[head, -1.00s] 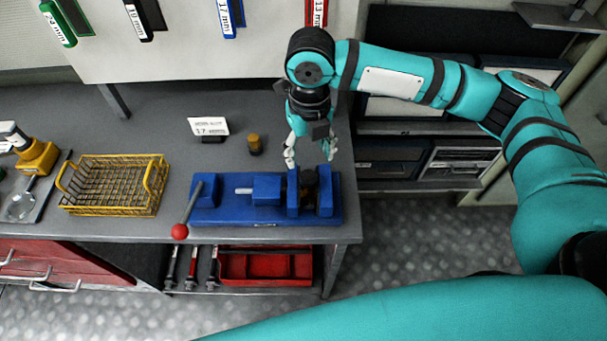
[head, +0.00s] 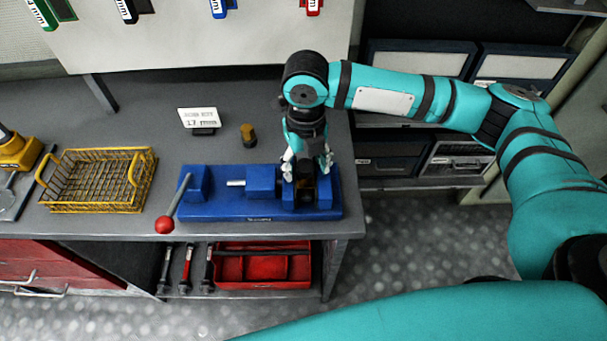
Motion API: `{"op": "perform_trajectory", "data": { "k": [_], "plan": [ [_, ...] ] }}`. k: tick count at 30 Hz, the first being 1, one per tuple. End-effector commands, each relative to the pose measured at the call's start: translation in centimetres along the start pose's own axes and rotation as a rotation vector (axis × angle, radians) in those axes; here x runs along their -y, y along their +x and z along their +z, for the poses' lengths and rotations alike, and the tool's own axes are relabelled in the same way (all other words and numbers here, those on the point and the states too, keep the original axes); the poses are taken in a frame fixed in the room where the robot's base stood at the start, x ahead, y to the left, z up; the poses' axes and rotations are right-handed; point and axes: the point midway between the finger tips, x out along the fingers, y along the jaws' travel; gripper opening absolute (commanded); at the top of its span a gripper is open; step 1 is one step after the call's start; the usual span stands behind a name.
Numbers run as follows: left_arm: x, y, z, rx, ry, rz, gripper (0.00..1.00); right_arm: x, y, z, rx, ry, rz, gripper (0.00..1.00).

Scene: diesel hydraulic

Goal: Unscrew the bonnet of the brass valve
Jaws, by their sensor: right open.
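My right gripper (head: 307,168) is open and points down over the right end of the blue vise (head: 217,211). Its fingers are spread on either side of the part in the vise jaws. That part, dark with brassy patches, appears to be the brass valve (head: 306,193). It is mostly hidden by the gripper and jaws, so I cannot tell whether the fingers touch it or where its bonnet is. A small brass-coloured cylinder with a dark base (head: 248,136) stands on the bench behind the vise. My left gripper is not in view.
A small sign reading 17 mm (head: 198,119) stands behind the vise. A yellow wire basket (head: 97,208) is at left. The vise's red-knobbed lever (head: 165,225) reaches the bench's front edge. Coloured tools hang on the back panel (head: 172,42). A red tray (head: 266,267) sits below.

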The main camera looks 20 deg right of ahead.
Motion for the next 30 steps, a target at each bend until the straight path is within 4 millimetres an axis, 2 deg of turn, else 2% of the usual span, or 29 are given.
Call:
{"op": "perform_trajectory", "data": {
  "k": [2, 12, 13, 16, 19, 30],
  "plan": [
    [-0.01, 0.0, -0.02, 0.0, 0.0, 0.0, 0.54, -0.02, -0.01, 0.0, 0.0, 0.0, 0.0, 0.57],
    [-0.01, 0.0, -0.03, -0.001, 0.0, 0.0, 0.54, -0.01, -0.02, 0.0, 0.0, 0.0, 0.0, 0.13],
    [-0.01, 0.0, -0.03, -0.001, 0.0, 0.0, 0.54, -0.01, -0.02, 0.01, 0.0, 0.0, 0.0, 0.11],
    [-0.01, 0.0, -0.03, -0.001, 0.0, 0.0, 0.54, -0.01, -0.03, 0.02, 0.001, -0.011, 0.0, 0.1],
    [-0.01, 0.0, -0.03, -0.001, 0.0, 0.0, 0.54, 0.0, -0.04, 0.03, 0.001, -0.101, 0.0, 0.1],
    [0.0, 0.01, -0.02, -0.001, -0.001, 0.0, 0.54, 0.0, -0.09, 0.05, 0.002, -0.691, 0.0, 0.1]
  ]
}}
